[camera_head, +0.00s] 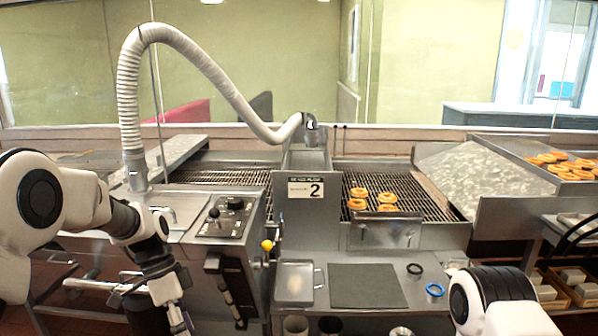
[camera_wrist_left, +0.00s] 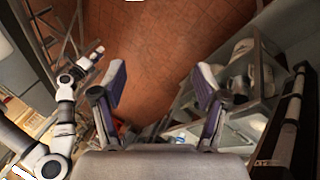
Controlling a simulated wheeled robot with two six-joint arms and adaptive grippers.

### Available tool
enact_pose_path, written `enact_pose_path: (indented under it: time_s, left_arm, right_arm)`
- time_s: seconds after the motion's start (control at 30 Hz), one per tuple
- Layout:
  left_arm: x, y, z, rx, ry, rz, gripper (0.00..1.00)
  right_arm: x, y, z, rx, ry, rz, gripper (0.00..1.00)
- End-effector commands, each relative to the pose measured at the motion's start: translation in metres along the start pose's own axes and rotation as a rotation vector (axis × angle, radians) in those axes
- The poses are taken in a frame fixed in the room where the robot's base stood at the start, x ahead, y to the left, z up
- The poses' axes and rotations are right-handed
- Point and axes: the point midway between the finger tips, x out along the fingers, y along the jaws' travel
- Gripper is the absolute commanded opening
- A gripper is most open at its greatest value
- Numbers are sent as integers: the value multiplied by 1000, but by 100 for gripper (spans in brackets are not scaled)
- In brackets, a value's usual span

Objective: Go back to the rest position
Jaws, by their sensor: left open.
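My left gripper (camera_head: 176,312) hangs low at the left of the head view, in front of the metal counter, with its fingers pointing down. In the left wrist view the same gripper (camera_wrist_left: 161,82) is open, its two purple-grey fingers wide apart. Nothing is between them; the red tiled floor shows beyond. My right arm comes in at the lower right of the head view, with its gripper out of that view. A white jointed arm, apparently my right one, shows at the left of the wrist view; its jaws are too small to read.
The glazing machine (camera_head: 240,180) with a white hose (camera_head: 205,66) fills the middle. Several orange rings (camera_head: 357,193) lie on its right grate. Open floor (camera_wrist_left: 165,35) lies below.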

Motion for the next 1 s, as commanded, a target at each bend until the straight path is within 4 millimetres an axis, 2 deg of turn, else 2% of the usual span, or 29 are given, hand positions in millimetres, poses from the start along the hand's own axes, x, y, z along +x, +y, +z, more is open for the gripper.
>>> enact_pose_path:
  time_s: [0.03, 0.07, 0.1, 0.17, 0.2, 0.27, 0.3, 0.37, 0.4, 0.47, 0.53, 0.6, 0.67, 0.8, 1.0]
  left_arm:
    - [38, 1, 14, -32, -34, 49, 73]
    - [61, 3, 24, -56, -56, 72, 73]
    - [93, 7, 38, -93, -88, 101, 73]
    - [142, 16, 62, -159, -138, 133, 73]
    - [173, 25, 80, -207, -174, 146, 73]
    - [218, 41, 108, -285, -226, 151, 73]
    - [246, 56, 127, -340, -262, 147, 73]
    - [285, 81, 157, -428, -313, 125, 73]
    - [308, 100, 178, -493, -342, 97, 73]
    - [337, 132, 207, -603, -369, 28, 73]
    - [352, 155, 226, -730, -341, -88, 73]
    - [350, 160, 229, -851, -251, -218, 73]
    - [345, 153, 224, -946, -149, -315, 73]
    - [335, 118, 207, -1110, 77, -463, 73]
    - [334, 114, 205, -1165, 106, -475, 73]
  right_arm:
    - [0, 0, 0, 0, 0, 0, 40]
    - [0, 0, 0, 0, 0, 0, 40]
    - [1, 0, 0, 0, 0, 0, 40]
    - [0, 0, 0, 0, 1, 0, 40]
    - [0, 0, 0, 0, 1, 0, 40]
    - [0, 0, 0, 0, 1, 0, 40]
    - [0, 0, 0, 0, 1, 0, 40]
    - [0, 0, 0, 0, 1, 0, 40]
    - [0, 0, 0, 0, 0, 0, 40]
    - [0, 0, 0, 0, 0, 0, 40]
    - [0, 0, 0, 0, 0, 0, 40]
    - [0, 0, 0, 0, 0, 0, 40]
    - [0, 0, 0, 0, 0, 0, 40]
    - [0, 0, 0, 0, 1, 0, 40]
    - [0, 0, 0, 0, 1, 0, 40]
